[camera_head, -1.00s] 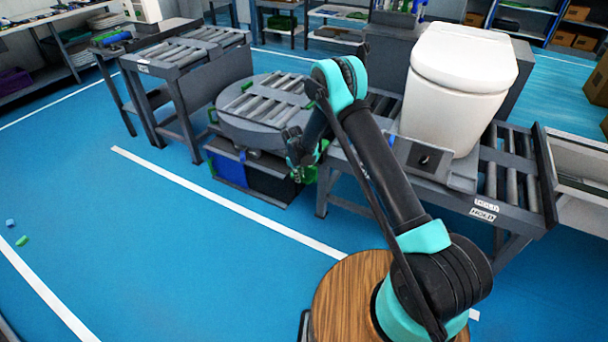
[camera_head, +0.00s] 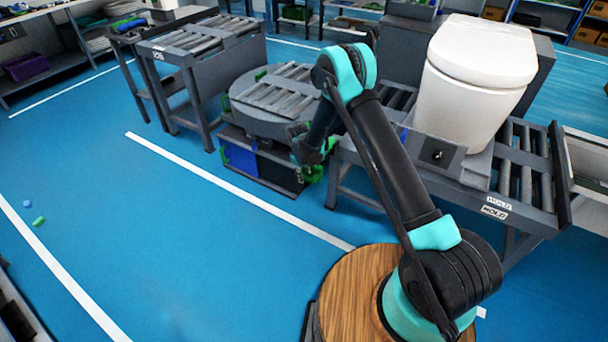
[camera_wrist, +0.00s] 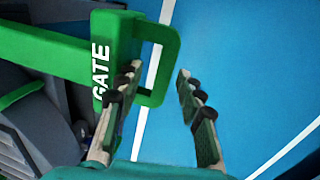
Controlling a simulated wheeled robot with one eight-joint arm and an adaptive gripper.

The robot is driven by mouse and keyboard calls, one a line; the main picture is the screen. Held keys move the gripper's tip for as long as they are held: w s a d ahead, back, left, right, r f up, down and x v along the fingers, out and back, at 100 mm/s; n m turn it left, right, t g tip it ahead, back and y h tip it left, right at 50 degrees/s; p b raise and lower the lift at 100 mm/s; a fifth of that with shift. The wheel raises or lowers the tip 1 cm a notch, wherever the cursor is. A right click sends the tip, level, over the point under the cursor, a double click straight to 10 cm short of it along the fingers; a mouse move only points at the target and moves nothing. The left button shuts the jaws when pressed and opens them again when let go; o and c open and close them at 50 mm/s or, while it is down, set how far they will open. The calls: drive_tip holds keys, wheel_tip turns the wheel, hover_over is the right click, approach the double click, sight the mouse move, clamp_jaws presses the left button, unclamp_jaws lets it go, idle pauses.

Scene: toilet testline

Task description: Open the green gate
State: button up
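The green gate (camera_wrist: 50,52) shows in the wrist view as a green bar with a white GATE label at its right end. A squared green loop handle (camera_wrist: 172,68) sticks out to the right of that end. My gripper (camera_wrist: 158,75) is open, with its fingers apart. In the picture the left finger overlaps the labelled end and the right finger is past the handle's outer bar, so the bar appears between them. Contact cannot be told. In the head view my gripper (camera_head: 306,146) is beside the round turntable (camera_head: 262,118), and my arm hides most of the gate.
A white toilet (camera_head: 476,75) stands on a roller conveyor (camera_head: 515,180) at the right. Another roller conveyor (camera_head: 200,38) is at the back left. The blue floor (camera_head: 180,240) at the left is mostly clear.

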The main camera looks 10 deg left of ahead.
drive_tip(key=shift+r, duration=0.1)
wheel_tip(320, 180, up, 12)
drive_tip(key=s, duration=0.2)
drive_tip(key=shift+a+f, duration=0.2)
drive_tip(key=shift+a, duration=0.15)
idle(0.3)
